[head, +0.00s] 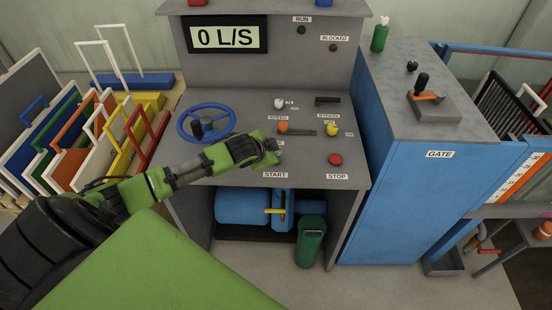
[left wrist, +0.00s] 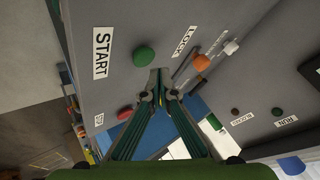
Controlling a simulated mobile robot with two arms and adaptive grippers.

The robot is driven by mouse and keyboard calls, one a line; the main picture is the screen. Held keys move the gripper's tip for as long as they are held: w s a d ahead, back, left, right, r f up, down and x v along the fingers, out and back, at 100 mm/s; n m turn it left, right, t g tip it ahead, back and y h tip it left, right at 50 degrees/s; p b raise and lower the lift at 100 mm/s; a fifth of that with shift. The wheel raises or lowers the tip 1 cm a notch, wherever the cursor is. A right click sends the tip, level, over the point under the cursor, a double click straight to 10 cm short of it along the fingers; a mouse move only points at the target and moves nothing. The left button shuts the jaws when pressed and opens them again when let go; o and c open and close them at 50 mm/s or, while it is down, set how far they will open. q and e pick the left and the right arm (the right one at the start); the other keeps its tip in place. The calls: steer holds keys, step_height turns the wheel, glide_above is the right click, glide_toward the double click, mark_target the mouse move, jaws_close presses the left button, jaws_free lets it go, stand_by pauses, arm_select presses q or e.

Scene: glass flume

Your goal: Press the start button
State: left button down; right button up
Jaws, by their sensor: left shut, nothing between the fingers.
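The start button is a green dome (left wrist: 144,56) on the grey panel, beside the START label (left wrist: 101,52) in the left wrist view. In the head view the START label (head: 275,175) shows on the console's front edge, and my gripper hides the button. My left gripper (head: 274,152) is over the panel just behind that label, fingers shut and empty. In the left wrist view its fingertips (left wrist: 161,78) appear right next to the green button. I cannot tell whether they touch it. My right gripper is in neither view.
The red STOP button (head: 335,159) is to the right. Orange (head: 283,127) and yellow (head: 333,130) knobs sit behind the gripper. A blue handwheel (head: 206,122) is left, close to my forearm. The display (head: 227,37) reads 0 L/S. A blue gate cabinet (head: 420,190) stands right.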

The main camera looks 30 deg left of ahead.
arm_select(q)
steer(key=shift+f, duration=0.15)
steer(key=shift+f, duration=0.3)
stand_by(0.3)
steer(key=shift+f, duration=0.55)
stand_by(0.6)
steer(key=shift+r, duration=0.1)
steer(key=shift+r+p, duration=0.9)
steer(key=shift+p, duration=0.05)
step_height(320, 180, up, 6)
steer(key=p, duration=0.5)
steer(key=shift+p, duration=0.4)
